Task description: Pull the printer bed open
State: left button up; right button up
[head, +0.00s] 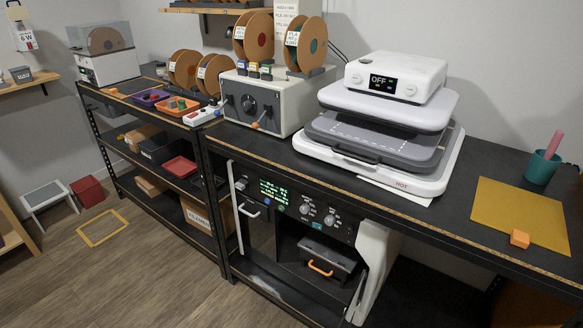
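A white and grey machine (447,165) stands on the black bench, with a control box (410,65) on top whose display reads OFF. Its dark grey middle plate (430,152) has a dark handle (352,153) at the front, and its white base bears the word HOT. Below the bench top is a black and white unit with a lit green display, knobs and a white handle (249,210). Inside it sits a dark grey drawer-like box (328,252) with an orange handle (320,268). I cannot tell which part is the printer bed. Neither gripper shows.
A yellow mat (515,215) with an orange block (519,239) and a teal cup (543,167) are at the right of the bench. A spool machine (265,100) stands left of the white machine. Floor is free at lower left, near a stool (45,195) and red bin (87,190).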

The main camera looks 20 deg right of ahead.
aim_at(337, 257)
jog(key=k+l+z, duration=0.1)
jog(key=z, duration=0.3)
jog(key=k+l+z, duration=0.1)
jog(key=l+z, duration=0.15)
jog(key=z, duration=0.15)
